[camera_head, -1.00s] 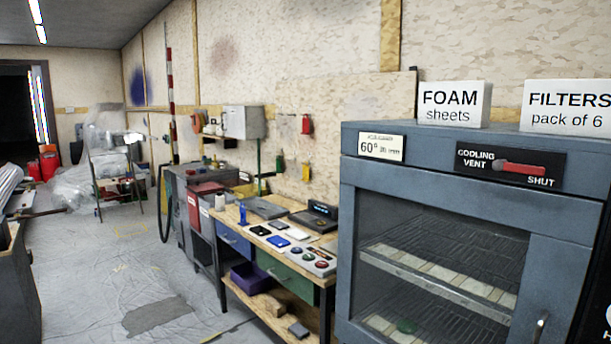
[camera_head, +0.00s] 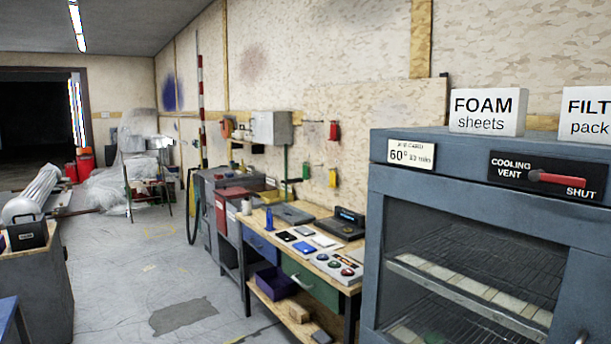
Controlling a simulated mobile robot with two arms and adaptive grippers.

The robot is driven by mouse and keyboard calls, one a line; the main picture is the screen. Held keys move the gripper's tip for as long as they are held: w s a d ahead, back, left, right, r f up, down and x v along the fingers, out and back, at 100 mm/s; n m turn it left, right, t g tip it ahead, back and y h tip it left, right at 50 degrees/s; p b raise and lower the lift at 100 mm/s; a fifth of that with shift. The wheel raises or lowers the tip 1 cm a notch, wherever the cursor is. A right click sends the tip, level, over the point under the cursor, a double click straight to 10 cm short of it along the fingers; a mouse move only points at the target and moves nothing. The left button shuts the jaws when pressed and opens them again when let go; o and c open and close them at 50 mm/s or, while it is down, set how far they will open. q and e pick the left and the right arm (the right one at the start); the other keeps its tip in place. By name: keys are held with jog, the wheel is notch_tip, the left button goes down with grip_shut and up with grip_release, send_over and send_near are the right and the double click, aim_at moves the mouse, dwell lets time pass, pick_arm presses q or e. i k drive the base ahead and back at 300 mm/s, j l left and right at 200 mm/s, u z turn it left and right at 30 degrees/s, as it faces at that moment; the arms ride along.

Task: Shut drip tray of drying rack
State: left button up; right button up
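A grey cabinet (camera_head: 376,215) with a glass door stands at the right, cut off by the picture's edge. Wire shelves (camera_head: 470,285) with pale pieces along them show behind its glass. Its top panel carries a "60°" label (camera_head: 411,153) and a cooling vent slider with a red handle (camera_head: 556,180). I cannot tell whether this cabinet is the drying rack. No drip tray can be made out. Neither of my grippers is in view.
A workbench (camera_head: 262,217) with drawers and small devices stands left of the cabinet. A grey cabinet (camera_head: 40,290) with a black case (camera_head: 28,233) stands at the left. A dark doorway (camera_head: 40,120) is at the back left.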

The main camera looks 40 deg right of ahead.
aim_at(295, 216)
jog(key=i+z, duration=0.1)
jog(key=z, duration=0.45)
jog(key=i, duration=3.45)
